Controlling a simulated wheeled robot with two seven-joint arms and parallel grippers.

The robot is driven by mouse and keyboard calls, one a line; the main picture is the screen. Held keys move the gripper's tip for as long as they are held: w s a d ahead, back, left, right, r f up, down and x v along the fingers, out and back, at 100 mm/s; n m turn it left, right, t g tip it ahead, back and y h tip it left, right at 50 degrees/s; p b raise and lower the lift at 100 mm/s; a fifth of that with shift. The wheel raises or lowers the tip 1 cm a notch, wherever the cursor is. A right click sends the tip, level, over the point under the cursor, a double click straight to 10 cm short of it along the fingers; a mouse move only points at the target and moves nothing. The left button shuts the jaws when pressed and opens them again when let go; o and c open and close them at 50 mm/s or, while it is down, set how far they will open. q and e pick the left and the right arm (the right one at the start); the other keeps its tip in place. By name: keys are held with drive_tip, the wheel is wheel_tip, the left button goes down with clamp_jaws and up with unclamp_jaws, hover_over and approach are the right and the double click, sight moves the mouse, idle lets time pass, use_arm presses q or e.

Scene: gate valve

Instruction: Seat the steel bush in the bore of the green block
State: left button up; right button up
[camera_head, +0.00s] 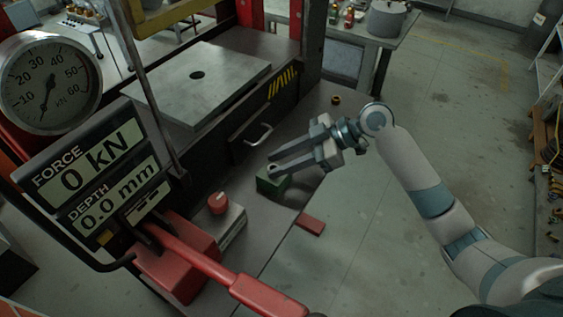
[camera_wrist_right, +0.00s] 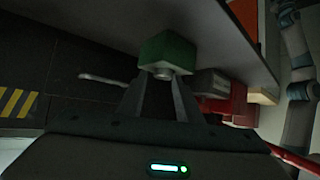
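The small green block (camera_head: 273,183) stands on the press's dark table, in front of a drawer with a metal handle. In the right wrist view the green block (camera_wrist_right: 168,48) lies just past my fingertips. The grey steel bush (camera_wrist_right: 163,72) shows at the block's face, between the fingertips. My right gripper (camera_head: 274,165) comes in from the right, its fingers at the top of the block. They appear closed on the bush; the contact is small and dim. How deep the bush sits in the bore is hidden. My left gripper is not in view.
A red-knobbed grey box (camera_head: 232,225) and red lever (camera_head: 215,265) stand nearer. A flat red piece (camera_head: 310,223) lies at the table's edge. A small brass ring (camera_head: 336,100) lies beyond my gripper. A steel plate (camera_head: 215,75) with a hole lies behind. The gauge display (camera_head: 95,180) reads 0 kN.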

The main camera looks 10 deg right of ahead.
drive_tip(key=shift+s+f, duration=0.3)
drive_tip(key=shift+f, duration=0.25)
drive_tip(key=shift+s+f, duration=0.25)
drive_tip(key=shift+f, duration=0.3)
drive_tip(key=shift+w+r+p, duration=0.15)
drive_tip(key=shift+r+p, duration=0.45)
drive_tip(key=b+v, duration=0.4)
drive_tip(key=v, duration=0.8)
drive_tip(key=shift+w+r, duration=0.3)
drive_tip(key=shift+r, duration=0.15)
drive_tip(key=shift+a, duration=0.15)
